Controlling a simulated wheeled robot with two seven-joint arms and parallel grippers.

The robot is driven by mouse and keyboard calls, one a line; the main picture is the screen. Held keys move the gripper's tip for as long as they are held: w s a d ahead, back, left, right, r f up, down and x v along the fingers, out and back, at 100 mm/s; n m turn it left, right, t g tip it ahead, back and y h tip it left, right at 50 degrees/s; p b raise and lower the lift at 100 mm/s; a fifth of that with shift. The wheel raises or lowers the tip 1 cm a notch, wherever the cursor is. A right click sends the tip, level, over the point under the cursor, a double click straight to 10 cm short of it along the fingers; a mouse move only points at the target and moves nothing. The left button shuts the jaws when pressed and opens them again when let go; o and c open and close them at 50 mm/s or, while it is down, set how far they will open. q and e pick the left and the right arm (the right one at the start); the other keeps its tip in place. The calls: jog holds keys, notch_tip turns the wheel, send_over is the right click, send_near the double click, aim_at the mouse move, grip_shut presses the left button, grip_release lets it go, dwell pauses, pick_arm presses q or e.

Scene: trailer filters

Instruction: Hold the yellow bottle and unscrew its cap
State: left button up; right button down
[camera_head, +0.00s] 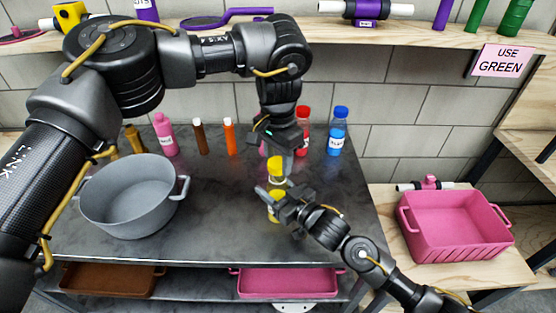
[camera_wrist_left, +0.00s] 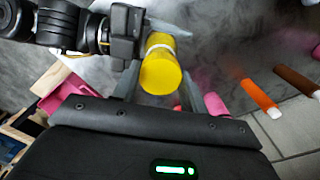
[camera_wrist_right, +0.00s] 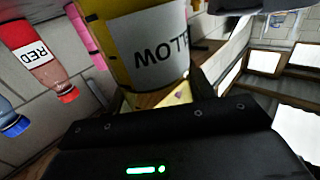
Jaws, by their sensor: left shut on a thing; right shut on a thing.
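The yellow bottle (camera_head: 275,206) is upright near the front right of the dark table. Its label shows large in the right wrist view (camera_wrist_right: 160,48). My right gripper (camera_head: 272,194) is shut on the bottle's body from the right. The yellow cap (camera_head: 275,164) is above it, seen end-on in the left wrist view (camera_wrist_left: 161,74), with a pale band beside it. My left gripper (camera_head: 282,153) comes from above and is shut on the cap, with a finger on either side. Whether the cap is still joined to the bottle is hard to tell.
A grey pot (camera_head: 130,198) stands left on the table. Pink (camera_head: 165,137), brown (camera_head: 201,138), orange (camera_head: 230,138), red (camera_head: 303,124) and blue (camera_head: 338,132) containers stand behind. A pink bin (camera_head: 452,225) is at right. A shelf (camera_head: 440,37) runs along the wall.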

aim_at(278, 162)
pick_arm(q)
jog(key=shift+r, duration=1.85)
pick_arm(e)
jog(key=shift+f, duration=0.25)
jog(key=c, duration=1)
grip_release()
jog(key=o, duration=0.5)
jog(key=shift+o, duration=0.2)
jog(key=shift+r, duration=0.1)
pick_arm(q)
notch_tip(278, 162, down, 2)
jog(key=shift+b, duration=0.95)
pick_arm(e)
jog(key=v, duration=1.2)
